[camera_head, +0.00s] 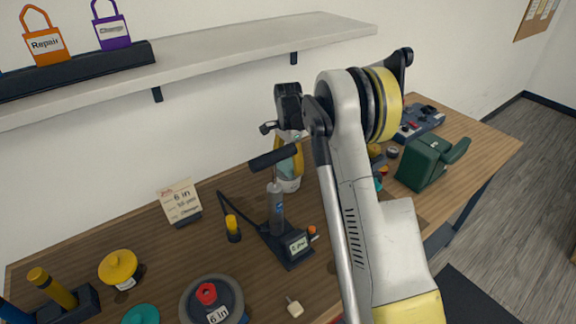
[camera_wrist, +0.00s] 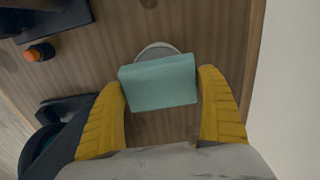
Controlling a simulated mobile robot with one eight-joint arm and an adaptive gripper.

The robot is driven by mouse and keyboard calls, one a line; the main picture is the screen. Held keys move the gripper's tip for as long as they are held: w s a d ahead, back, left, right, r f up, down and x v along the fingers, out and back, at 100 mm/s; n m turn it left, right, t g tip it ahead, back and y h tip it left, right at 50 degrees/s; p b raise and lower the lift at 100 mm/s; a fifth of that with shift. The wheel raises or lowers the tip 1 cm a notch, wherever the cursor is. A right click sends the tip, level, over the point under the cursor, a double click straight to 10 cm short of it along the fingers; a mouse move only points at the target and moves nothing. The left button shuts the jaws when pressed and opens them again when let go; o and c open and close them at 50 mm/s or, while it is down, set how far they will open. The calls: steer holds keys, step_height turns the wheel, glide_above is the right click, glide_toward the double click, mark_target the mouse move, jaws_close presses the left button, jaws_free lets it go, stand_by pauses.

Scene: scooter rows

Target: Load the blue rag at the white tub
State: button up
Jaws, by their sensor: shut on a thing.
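My gripper (camera_wrist: 163,76) shows two yellow fingers in the wrist view. They are closed on the two sides of a pale blue-green, block-shaped folded rag (camera_wrist: 158,88), the blue rag. The pale round rim of the white tub (camera_wrist: 154,48) shows just beyond the rag, which hides most of it. I cannot tell whether the rag touches the tub. In the head view a whitish vessel, likely the tub (camera_head: 289,185), stands near the wall, with a yellow finger in front of it. My arm hides part of that area.
A black stand with a grey cylinder and display (camera_head: 298,243) is close by, left of my arm. A green case (camera_head: 423,162) stands at the right. A card (camera_head: 180,201) stands at the left back. A white shelf (camera_head: 230,50) runs above the wooden bench.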

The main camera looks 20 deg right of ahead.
mark_target(288, 161)
steer(key=shift+r+p, duration=1)
steer(key=shift+r, duration=1.3)
